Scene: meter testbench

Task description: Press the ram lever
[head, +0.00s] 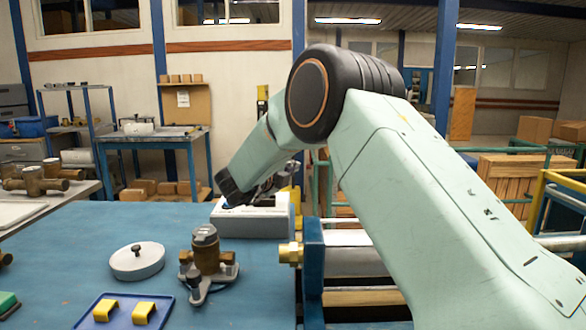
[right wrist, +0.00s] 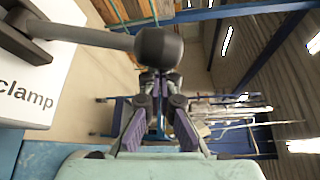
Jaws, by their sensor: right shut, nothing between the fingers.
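The ram lever, a grey rod ending in a black ball knob (right wrist: 158,47), extends from a dark mount on a white box lettered "clamp" (right wrist: 25,92) in the right wrist view. In the head view a pale box (head: 255,222) stands at the far edge of the blue table, under my right arm. My right gripper (right wrist: 157,84) is shut and empty, its fingertips close to the knob in the picture; contact cannot be told. In the head view my right gripper (head: 262,190) is mostly hidden by its own arm above the box. My left gripper is not in view.
A brown and grey meter (head: 206,258) and a round grey lid (head: 137,262) stand on the blue table (head: 75,250). A blue tray (head: 122,322) holds two yellow blocks. A brass fitting (head: 290,253) and a metal cylinder (head: 352,262) lie below my right arm.

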